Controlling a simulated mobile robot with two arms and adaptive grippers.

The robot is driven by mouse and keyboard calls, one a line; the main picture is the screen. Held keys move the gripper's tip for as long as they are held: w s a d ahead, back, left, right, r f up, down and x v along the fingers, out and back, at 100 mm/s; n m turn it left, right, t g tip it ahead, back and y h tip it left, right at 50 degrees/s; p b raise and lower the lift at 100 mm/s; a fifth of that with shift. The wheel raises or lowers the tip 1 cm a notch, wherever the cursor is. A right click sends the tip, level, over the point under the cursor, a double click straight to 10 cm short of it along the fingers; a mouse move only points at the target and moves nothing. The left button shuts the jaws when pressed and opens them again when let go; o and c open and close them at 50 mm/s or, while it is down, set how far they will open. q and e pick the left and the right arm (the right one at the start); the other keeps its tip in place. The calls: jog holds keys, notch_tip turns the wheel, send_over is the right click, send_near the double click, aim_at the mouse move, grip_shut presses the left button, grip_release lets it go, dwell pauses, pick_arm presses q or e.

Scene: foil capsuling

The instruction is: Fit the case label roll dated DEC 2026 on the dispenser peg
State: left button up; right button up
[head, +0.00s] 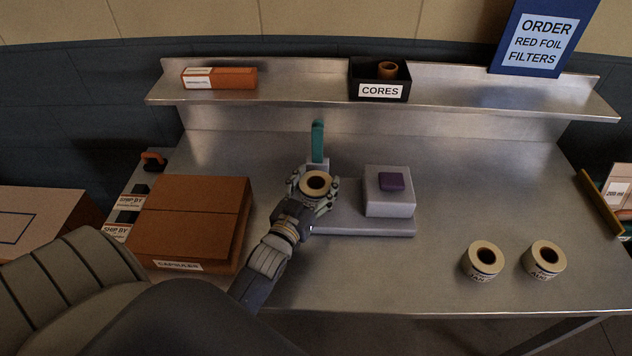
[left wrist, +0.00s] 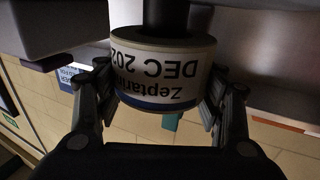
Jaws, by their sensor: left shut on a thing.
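The case label roll (head: 316,181), a cream ring with a brown core, is in my left gripper (head: 314,188) over the left end of the grey dispenser base (head: 365,227). In the left wrist view the roll (left wrist: 165,72) shows "DEC 202…" upside down, with a blue band. My left gripper's fingers (left wrist: 160,80) are shut on its two sides. A dark round post (left wrist: 166,14), apparently the peg, lines up with the roll on its table side. I cannot tell whether its tip is inside the core. My right gripper is not in view.
Two other rolls, apparently JAN (head: 470,265) and AUG (head: 533,265), stand at right. A CAPSULES box (head: 190,222) is at left. A CORES bin (head: 381,90) sits on the shelf.

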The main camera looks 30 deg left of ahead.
aim_at(309, 196)
pick_arm(q)
jog(key=shift+f+b, duration=0.3)
jog(key=shift+f, duration=0.15)
jog(key=o, duration=1.2)
jog(key=s, duration=0.5)
jog(key=s+d, duration=0.1)
jog(key=s, duration=0.1)
jog(key=shift+s+d, duration=0.1)
jog(key=shift+s, duration=0.15)
